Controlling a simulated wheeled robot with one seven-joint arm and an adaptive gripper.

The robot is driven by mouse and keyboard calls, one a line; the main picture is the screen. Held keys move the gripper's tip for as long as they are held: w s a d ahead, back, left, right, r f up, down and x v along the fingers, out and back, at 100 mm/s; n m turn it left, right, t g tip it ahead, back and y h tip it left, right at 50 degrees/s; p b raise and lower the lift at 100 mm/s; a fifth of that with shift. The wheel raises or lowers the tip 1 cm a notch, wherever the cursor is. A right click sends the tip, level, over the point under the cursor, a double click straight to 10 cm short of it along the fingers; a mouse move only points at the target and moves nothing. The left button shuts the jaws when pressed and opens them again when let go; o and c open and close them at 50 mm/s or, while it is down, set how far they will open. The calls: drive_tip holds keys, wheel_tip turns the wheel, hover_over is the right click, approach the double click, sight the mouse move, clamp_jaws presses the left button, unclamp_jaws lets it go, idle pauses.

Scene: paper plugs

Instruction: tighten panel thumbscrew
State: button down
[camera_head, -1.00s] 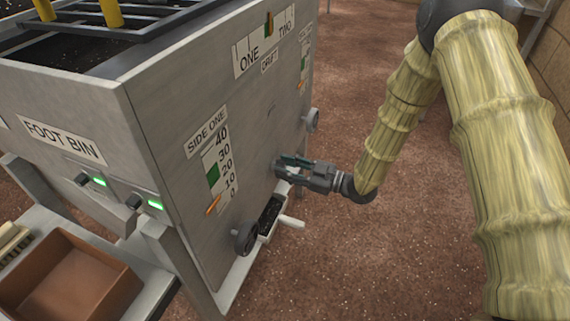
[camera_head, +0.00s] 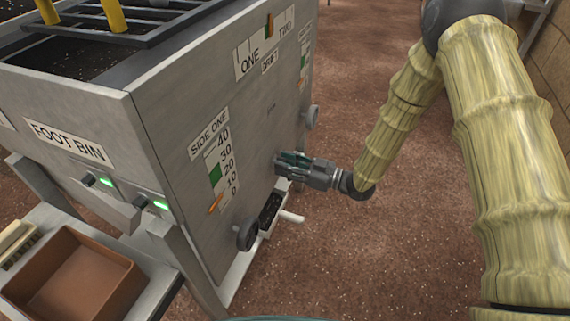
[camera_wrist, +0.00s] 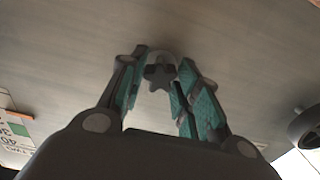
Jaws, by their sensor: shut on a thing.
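The panel thumbscrew (camera_wrist: 159,76) is a dark, star-shaped knob on the grey panel (camera_wrist: 75,65) in the wrist view. My gripper (camera_wrist: 160,85) has its two green-padded fingers on either side of the knob, shut on it. In the head view my gripper (camera_head: 284,160) meets the machine's grey side wall (camera_head: 165,115), right of the "SIDE ONE" scale (camera_head: 216,165). There the fingers hide the knob.
A dark round handwheel (camera_head: 246,236) and a pale handle (camera_head: 291,217) sit below my gripper. Another round knob (camera_head: 311,115) is further along the wall. A brown bin (camera_head: 70,278) stands at lower left. Open floor (camera_head: 375,250) lies to the right.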

drive_tip(key=shift+m+p, duration=1.25)
drive_tip(key=shift+m, duration=0.45)
drive_tip(key=c, duration=1.1)
unclamp_jaws()
drive_tip(key=p+v, duration=0.1)
drive_tip(key=v, duration=0.3)
drive_tip(key=v, duration=1.2)
